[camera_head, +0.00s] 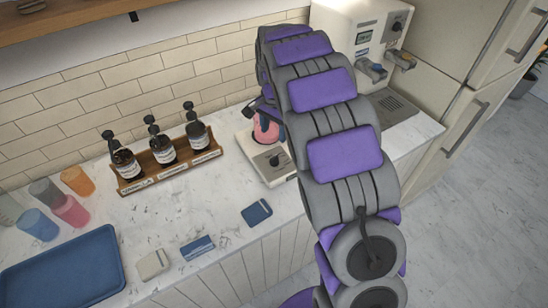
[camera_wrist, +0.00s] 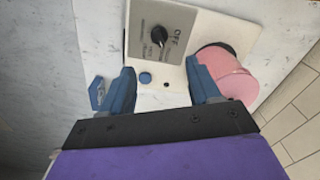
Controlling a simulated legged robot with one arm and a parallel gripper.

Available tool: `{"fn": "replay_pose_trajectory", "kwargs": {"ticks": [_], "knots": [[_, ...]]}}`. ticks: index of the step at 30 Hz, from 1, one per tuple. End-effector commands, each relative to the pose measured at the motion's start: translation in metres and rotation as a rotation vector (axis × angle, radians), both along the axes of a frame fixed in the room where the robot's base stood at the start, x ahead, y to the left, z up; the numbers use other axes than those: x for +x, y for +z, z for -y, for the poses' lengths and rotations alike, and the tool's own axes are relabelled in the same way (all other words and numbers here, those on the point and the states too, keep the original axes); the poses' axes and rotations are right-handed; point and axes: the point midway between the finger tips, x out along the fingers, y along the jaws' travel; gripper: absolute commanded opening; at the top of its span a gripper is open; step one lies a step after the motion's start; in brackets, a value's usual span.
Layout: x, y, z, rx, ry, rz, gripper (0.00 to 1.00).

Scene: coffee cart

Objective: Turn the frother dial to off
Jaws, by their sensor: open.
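The frother (camera_head: 250,150) is a cream unit with a grey control panel, standing on the counter left of my arm in the head view. In the wrist view its base (camera_wrist: 172,78) shows the black dial (camera_wrist: 157,37) on the panel, with OFF lettering beside it. A pink cup (camera_wrist: 228,70) sits on the frother, to the right of the panel; it also shows in the head view (camera_head: 266,128). My gripper (camera_wrist: 160,80) is open, its two blue fingers spread apart below the dial in the picture. The right finger is close to the pink cup; contact cannot be told.
A wooden rack with several dark pump bottles (camera_head: 160,148) stands left of the frother. Several coloured cups (camera_head: 72,212) and a blue tray (camera_head: 60,270) are farther left. A coffee machine (camera_head: 360,35) stands behind my arm. Small blue and cream items lie near the front edge.

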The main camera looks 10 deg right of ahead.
Motion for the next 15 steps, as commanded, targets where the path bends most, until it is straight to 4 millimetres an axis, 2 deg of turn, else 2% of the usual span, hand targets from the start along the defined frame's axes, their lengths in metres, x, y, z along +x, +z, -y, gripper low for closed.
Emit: {"fn": "replay_pose_trajectory", "kwargs": {"ticks": [1,3,15], "knots": [[-0.002,-0.013,0.0,0.0,0.0,-0.006,0.62],[-0.002,-0.028,0.0,-0.001,0.0,-0.009,0.62],[-0.002,-0.102,0.0,-0.001,0.001,-0.006,0.62]]}}
